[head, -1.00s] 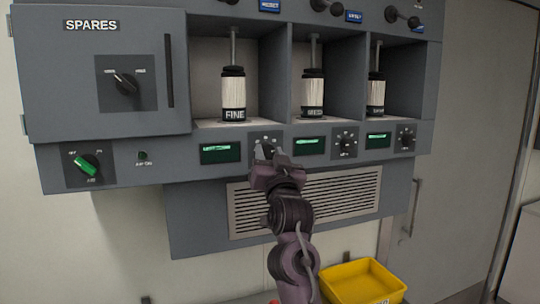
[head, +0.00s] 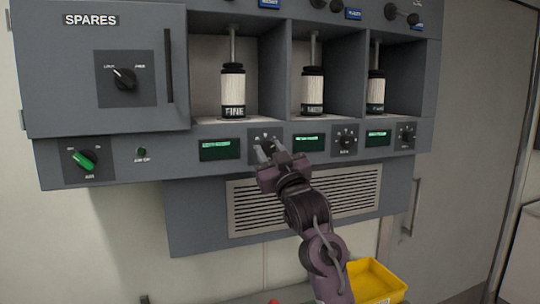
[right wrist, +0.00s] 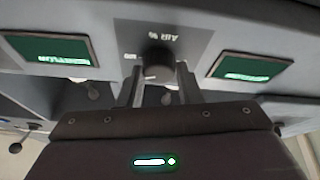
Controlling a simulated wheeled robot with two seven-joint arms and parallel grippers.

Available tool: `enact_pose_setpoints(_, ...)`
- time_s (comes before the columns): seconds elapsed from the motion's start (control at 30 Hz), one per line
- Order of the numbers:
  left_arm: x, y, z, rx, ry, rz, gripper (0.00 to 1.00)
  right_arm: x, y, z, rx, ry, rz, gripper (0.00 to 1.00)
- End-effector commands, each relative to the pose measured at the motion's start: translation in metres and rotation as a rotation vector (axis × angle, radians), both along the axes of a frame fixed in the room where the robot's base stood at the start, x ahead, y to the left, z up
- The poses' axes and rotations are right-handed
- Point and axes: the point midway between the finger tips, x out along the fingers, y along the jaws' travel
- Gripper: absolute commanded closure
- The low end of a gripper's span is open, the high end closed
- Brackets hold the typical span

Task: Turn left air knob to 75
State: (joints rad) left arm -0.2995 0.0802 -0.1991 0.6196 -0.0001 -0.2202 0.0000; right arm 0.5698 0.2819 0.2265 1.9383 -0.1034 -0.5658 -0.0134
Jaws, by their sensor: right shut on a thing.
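The left air knob (head: 266,143) is the leftmost of the small dark knobs in the row below the chambers. In the head view my right gripper (head: 269,149) is at it from below and hides much of it. In the right wrist view the dark round knob (right wrist: 158,62) sits between the two fingers (right wrist: 158,82), which are shut on it. An upside-down label with a % sign is beside it. The knob's exact setting is too small to read. My left gripper is not in view.
Green displays flank the knob, one on the left (head: 219,149) and one on the right (head: 308,140). Chambers with bottles are above, a vent grille (head: 345,200) below. A green-handled switch (head: 83,160) is at far left. A yellow bin (head: 372,280) stands lower right.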

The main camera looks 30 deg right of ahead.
Motion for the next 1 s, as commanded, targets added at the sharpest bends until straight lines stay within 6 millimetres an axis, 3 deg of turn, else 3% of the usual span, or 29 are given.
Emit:
enact_pose_setpoints(0.5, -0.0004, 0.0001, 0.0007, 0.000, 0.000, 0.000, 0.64, -0.0002, -0.0027, -0.0004, -0.320, 0.079, -0.002, 0.91)
enact_pose_setpoints(1.0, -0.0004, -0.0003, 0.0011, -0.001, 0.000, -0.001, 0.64, -0.0001, -0.0023, -0.0006, -0.375, 0.092, 0.000, 0.91)
